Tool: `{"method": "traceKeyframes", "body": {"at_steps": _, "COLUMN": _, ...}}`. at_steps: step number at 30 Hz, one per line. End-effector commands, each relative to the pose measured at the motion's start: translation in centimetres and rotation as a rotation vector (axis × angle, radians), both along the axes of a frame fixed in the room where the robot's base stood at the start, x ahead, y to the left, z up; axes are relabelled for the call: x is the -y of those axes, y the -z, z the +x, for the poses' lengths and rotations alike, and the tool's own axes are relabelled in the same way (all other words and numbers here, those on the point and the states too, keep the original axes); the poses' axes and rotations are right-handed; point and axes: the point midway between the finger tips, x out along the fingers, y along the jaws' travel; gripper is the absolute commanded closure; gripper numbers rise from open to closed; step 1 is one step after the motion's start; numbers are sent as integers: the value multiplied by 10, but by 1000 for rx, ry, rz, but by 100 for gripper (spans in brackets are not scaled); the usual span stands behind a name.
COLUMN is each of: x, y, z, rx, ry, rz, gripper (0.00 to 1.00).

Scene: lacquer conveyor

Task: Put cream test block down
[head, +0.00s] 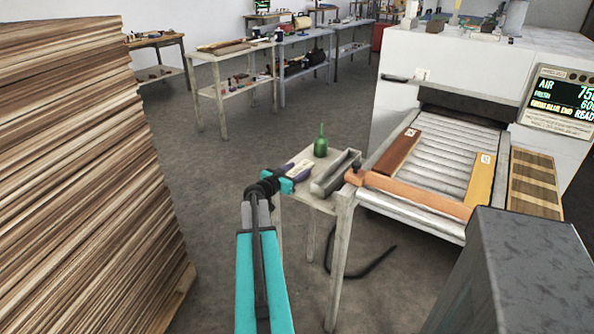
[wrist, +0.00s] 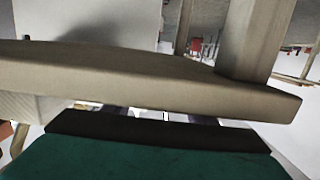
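The cream test block (head: 301,169) is a small pale piece at the left end of the small table (head: 341,196) in the head view. My gripper (head: 295,172), with teal body and dark purple fingers, is at the block, level with the tabletop. A dark purple finger shows beside the block. I cannot tell whether the fingers press on it or whether it touches the table. In the wrist view the table's edge (wrist: 140,85) crosses the picture and hides most of the fingers; only slivers of purple show.
The conveyor (head: 446,150) to the right bears brown and yellow boards. A tall wood stack (head: 75,160) stands at left. Open floor lies between.

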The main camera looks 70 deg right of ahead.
Motion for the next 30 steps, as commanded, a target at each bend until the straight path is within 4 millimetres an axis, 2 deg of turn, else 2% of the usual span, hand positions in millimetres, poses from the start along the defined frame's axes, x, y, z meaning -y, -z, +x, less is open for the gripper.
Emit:
{"method": "traceKeyframes", "body": {"at_steps": 25, "x": 1, "y": 4, "z": -1, "rx": 2, "ry": 1, "rz": -1, "gripper": 43}}
{"method": "traceKeyframes", "body": {"at_steps": 30, "x": -21, "y": -3, "z": 4, "rx": 1, "ry": -1, "rz": 1, "gripper": 43}}
